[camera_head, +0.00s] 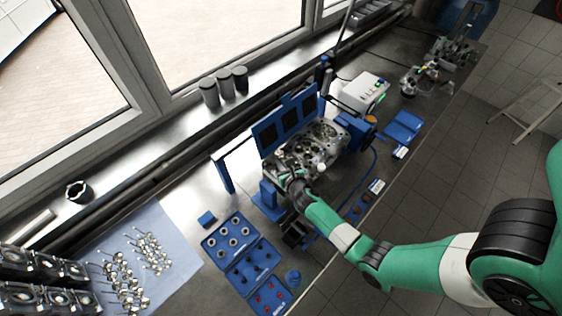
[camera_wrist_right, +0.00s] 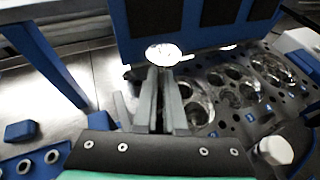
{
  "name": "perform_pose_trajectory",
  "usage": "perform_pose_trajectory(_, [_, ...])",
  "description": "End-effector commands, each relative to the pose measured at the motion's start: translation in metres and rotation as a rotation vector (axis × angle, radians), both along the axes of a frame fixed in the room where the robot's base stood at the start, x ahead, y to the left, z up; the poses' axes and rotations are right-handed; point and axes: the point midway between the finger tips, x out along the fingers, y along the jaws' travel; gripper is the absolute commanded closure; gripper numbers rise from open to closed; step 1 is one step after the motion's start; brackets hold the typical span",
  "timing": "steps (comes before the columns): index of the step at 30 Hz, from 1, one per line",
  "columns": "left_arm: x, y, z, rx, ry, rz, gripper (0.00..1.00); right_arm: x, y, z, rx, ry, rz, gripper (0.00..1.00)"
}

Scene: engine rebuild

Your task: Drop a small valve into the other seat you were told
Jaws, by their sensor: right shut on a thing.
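My right gripper (camera_wrist_right: 158,98) is shut on a valve (camera_wrist_right: 163,54) whose bright round head stands up beyond the fingertips. The valve's stem is hidden between the fingers. In the head view the right gripper (camera_head: 297,186) is at the near left end of the grey cylinder head (camera_head: 325,137), and the valve cannot be made out there. In the wrist view the cylinder head (camera_wrist_right: 245,120) lies to the right of and behind the fingers, with several round seats showing. I cannot tell whether the valve touches it. My left gripper is not in view.
A blue frame with dark windows (camera_head: 267,134) stands behind the cylinder head. Several loose valves (camera_head: 150,252) lie on a light blue cloth (camera_head: 193,258) at left. A blue tray (camera_head: 248,262) of small parts is in front. A white box (camera_head: 362,92) stands behind right.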

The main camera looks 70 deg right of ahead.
Motion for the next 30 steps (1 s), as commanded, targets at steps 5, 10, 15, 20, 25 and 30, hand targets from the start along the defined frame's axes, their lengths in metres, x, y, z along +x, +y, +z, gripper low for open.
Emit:
perform_pose_trajectory(5, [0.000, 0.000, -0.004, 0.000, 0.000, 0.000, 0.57, 0.000, 0.000, -0.004, 0.000, 0.000, 0.000, 1.00])
perform_pose_trajectory(10, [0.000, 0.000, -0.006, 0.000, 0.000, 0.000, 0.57, 0.000, 0.000, -0.008, -0.001, 0.001, 0.000, 1.00])
perform_pose_trajectory(15, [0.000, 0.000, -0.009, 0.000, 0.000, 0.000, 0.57, 0.000, 0.000, -0.011, -0.001, 0.001, 0.000, 1.00])
perform_pose_trajectory(20, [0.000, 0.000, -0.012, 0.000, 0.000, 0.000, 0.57, 0.000, 0.000, -0.014, -0.002, 0.002, 0.000, 1.00])
perform_pose_trajectory(25, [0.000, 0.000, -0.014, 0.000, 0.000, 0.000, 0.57, 0.000, 0.000, -0.018, -0.001, 0.001, -0.001, 1.00])
perform_pose_trajectory(30, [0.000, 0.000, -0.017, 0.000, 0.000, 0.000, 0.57, 0.000, 0.000, -0.021, -0.001, 0.001, 0.000, 1.00])
